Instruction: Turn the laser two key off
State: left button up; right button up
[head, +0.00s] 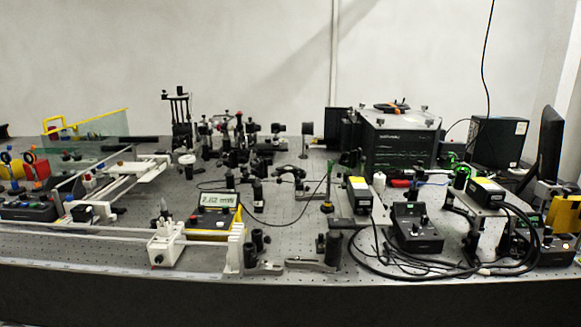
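Two black laser heads with yellow labels stand at the right of the bench, one nearer the middle (359,194) and one farther right (486,192). A black control box (417,230) with knobs on top sits between them. A second dark control box (548,248) sits at the far right, partly behind cables. I cannot tell which one belongs to laser two. The key and its position are too small to make out. Neither of my grippers is in view.
Thick black cables (455,268) loop along the front right of the perforated bench (290,215). A power meter (217,201), a white box (165,243) and several optics mounts fill the middle and left. A large black spectrometer box (395,145) and a monitor (549,145) stand behind.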

aim_at(547, 240)
jog(key=z, duration=1.35)
